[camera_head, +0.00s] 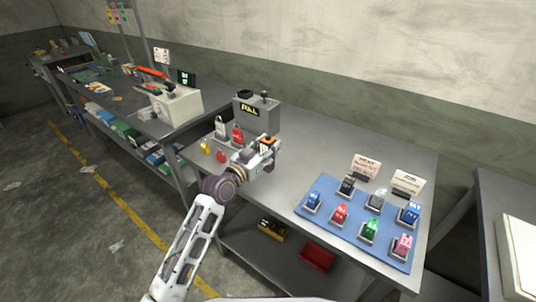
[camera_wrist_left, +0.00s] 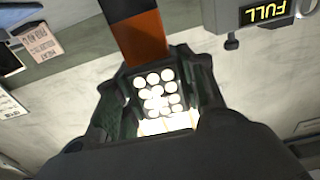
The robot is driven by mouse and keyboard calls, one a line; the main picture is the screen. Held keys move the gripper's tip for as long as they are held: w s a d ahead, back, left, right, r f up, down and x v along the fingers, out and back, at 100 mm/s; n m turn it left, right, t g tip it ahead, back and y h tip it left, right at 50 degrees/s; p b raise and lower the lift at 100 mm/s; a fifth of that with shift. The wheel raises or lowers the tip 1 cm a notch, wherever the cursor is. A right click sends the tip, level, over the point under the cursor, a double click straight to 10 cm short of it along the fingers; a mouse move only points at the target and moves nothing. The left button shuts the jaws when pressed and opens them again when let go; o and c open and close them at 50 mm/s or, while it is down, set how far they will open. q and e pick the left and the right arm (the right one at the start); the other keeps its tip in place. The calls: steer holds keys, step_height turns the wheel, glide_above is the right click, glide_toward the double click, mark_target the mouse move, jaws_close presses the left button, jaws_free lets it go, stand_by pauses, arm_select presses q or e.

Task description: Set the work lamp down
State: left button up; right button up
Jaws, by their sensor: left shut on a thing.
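My left gripper (camera_head: 266,147) is over the left part of the middle grey table (camera_head: 300,146). It is shut on the work lamp (camera_wrist_left: 153,93), which shows in the left wrist view as a lit panel of round white lights with an orange and black part above it. The fingers (camera_wrist_left: 158,100) sit on both sides of the panel. In the head view only a small orange and dark part of the lamp (camera_head: 268,139) shows at the gripper. I cannot tell whether the lamp touches the table. My right gripper is not in view.
A grey box marked FULL (camera_head: 256,114) stands behind my left gripper. A blue mat (camera_head: 327,227) with several coloured items and two signs is at the right. The tabletop between is bare.

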arm_select(q)
step_height(320, 180, down, 3)
steer(key=shift+r, duration=0.2)
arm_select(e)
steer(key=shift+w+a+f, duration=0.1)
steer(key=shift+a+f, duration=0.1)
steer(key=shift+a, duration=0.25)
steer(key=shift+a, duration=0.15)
arm_select(q)
steer(key=shift+f, duration=0.15)
steer(key=o, duration=1.1)
steer(key=shift+o, duration=0.2)
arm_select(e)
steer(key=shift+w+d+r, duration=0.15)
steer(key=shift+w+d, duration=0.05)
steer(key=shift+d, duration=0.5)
